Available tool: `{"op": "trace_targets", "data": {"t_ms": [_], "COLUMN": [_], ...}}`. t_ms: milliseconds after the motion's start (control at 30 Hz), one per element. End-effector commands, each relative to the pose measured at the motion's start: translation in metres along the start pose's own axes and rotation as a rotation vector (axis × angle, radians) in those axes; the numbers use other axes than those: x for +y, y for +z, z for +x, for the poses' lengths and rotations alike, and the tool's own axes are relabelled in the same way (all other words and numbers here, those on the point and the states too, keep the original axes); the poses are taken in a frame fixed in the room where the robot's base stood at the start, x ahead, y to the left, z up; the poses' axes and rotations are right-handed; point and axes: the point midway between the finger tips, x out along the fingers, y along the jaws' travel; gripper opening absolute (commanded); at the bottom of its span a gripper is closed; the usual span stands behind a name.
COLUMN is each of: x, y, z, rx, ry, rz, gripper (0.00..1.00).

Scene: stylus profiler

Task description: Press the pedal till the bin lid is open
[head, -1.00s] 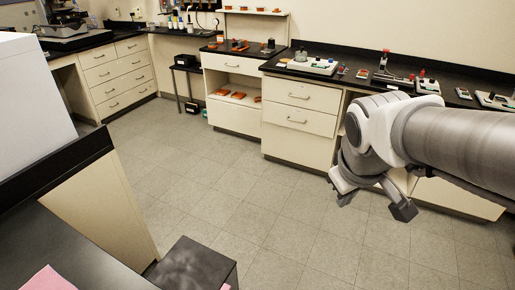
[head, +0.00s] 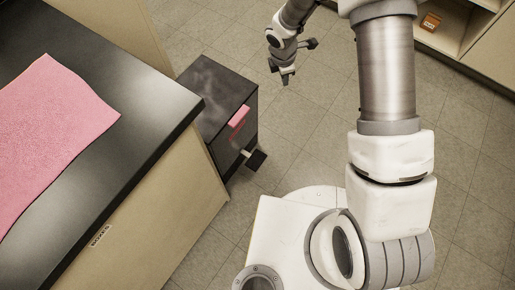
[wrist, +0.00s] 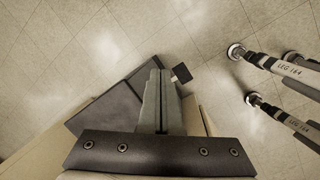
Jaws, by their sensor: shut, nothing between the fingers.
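The bin (head: 211,92) is a dark box standing on the floor against the bench's end. It also shows in the wrist view (wrist: 105,112). Its flat lid looks down, and a pink piece (head: 239,117) is on its front upper edge. The small black pedal (head: 256,159) sticks out low at the bin's front; in the wrist view the pedal (wrist: 181,72) is just right of my fingertips. My gripper (head: 286,79) is shut and empty, pointing down, right of the bin in the head view. The wrist view shows the fingers (wrist: 160,72) together. I see no contact with the pedal.
A black-topped bench (head: 150,125) with a pink cloth (head: 55,130) stands left of the bin. Two labelled metal legs (wrist: 285,66) stand at the wrist view's right. An open shelf cabinet (head: 470,40) is at upper right. Tiled floor lies clear around the pedal.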

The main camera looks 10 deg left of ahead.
Motion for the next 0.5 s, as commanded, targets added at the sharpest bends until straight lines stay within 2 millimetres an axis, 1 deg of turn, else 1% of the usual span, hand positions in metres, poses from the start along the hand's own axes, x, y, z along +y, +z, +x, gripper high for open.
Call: {"op": "trace_targets", "data": {"t_ms": [33, 67, 100, 167, 200, 300, 400, 500], "x": [-0.009, -0.012, -0.018, -0.028, -0.036, -0.057, -0.077, -0.093], "y": [-0.019, -0.029, -0.042, -0.062, -0.075, -0.104, -0.127, -0.142], "z": [0.041, 0.059, 0.083, 0.117, 0.140, 0.188, 0.224, 0.249], "rx": [0.018, 0.027, 0.042, 0.065, 0.083, 0.123, 0.157, 0.184], "ry": [-0.018, -0.024, -0.032, -0.043, -0.049, -0.062, -0.071, -0.076], "rz": [-0.075, -0.122, -0.183, -0.275, -0.335, -0.466, -0.568, -0.642], "gripper": [0.00, 0.00, 0.00, 0.00, 0.00, 0.00, 0.00, 0.00]}}
